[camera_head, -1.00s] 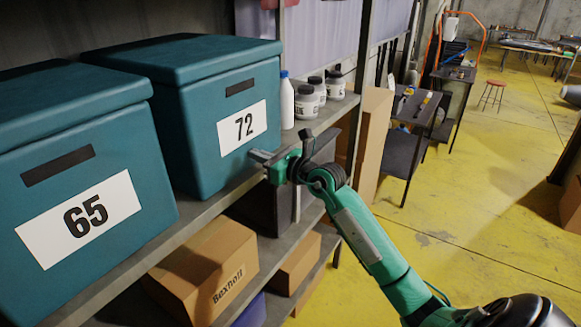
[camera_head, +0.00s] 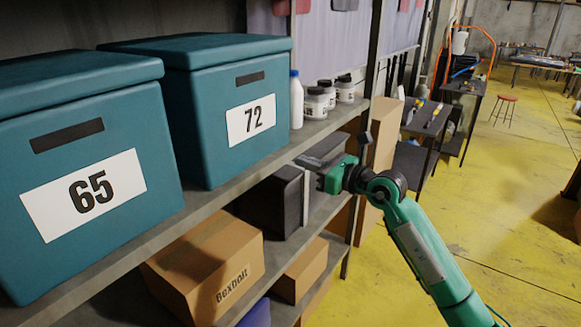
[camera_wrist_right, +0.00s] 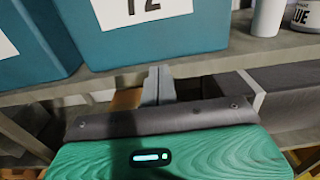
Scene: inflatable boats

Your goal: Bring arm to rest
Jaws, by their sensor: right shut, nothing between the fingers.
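My right gripper (camera_head: 304,163) has a green body and grey fingers. It is in front of the shelf rack, below and to the right of the teal box labelled 72 (camera_head: 228,160). Its fingers are together and hold nothing. In the right wrist view the closed fingers (camera_wrist_right: 158,86) point toward the shelf edge, below the teal box. My right arm comes in from the lower right. My left gripper is out of view.
Another teal box labelled 65 (camera_head: 90,240) stands on the upper shelf (camera_head: 240,183). A white bottle (camera_head: 296,100) and several jars (camera_head: 315,103) stand right of box 72. Cardboard boxes (camera_head: 210,265) sit lower. The yellow floor (camera_head: 480,200) at right is open.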

